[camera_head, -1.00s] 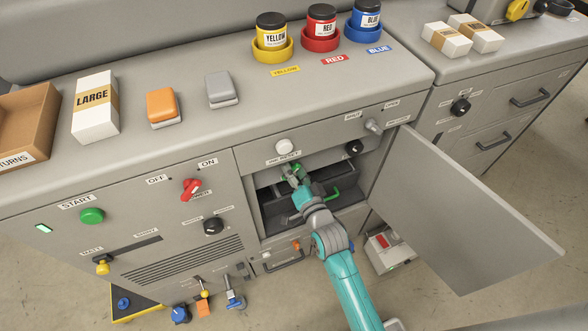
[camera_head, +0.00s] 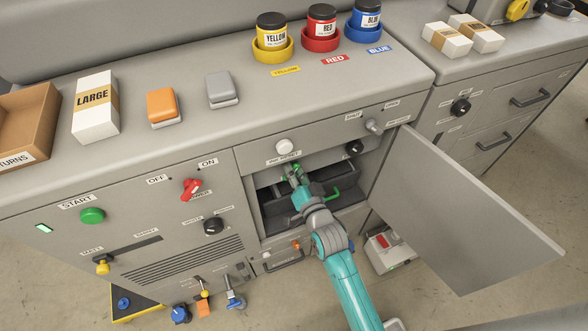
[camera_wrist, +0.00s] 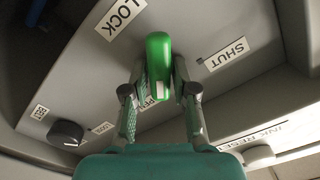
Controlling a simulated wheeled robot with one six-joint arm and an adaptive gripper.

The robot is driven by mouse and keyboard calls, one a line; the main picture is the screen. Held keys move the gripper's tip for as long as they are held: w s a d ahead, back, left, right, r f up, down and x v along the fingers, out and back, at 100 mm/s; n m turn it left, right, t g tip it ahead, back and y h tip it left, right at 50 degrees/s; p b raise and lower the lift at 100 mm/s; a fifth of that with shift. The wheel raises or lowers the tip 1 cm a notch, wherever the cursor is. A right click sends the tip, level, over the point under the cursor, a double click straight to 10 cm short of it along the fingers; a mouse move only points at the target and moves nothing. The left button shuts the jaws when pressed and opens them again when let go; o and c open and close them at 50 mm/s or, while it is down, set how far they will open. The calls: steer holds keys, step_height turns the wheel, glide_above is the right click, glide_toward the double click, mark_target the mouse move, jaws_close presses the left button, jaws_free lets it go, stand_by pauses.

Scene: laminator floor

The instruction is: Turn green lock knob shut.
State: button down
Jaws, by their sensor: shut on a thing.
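The green lock knob (camera_wrist: 158,58) is in the wrist view, on a grey panel with LOCK (camera_wrist: 120,17) and SHUT (camera_wrist: 226,54) labels. A third label, partly hidden, lies behind my fingers. The knob's white mark is at its near end, by that third label. My gripper (camera_wrist: 160,75) is shut on the knob, one finger on each side. In the head view my gripper (camera_head: 294,176) reaches into the open compartment; a bit of green shows at its tip.
The compartment's door (camera_head: 465,210) stands open to the right of my arm. A green handle (camera_head: 334,194) is just right of my gripper. In the wrist view a black knob (camera_wrist: 66,133) and a pale knob (camera_wrist: 258,156) are nearby.

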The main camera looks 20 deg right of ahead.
steer(key=n, duration=0.4)
steer(key=shift+a+r, duration=0.1)
steer(key=shift+a, duration=0.05)
steer(key=n, duration=0.4)
steer(key=shift+a, duration=0.2)
steer(key=n, duration=0.4)
steer(key=shift+a, duration=0.2)
steer(key=shift+a+n, duration=0.15)
steer(key=shift+n, duration=2.05)
steer(key=c, duration=0.9)
jaws_free()
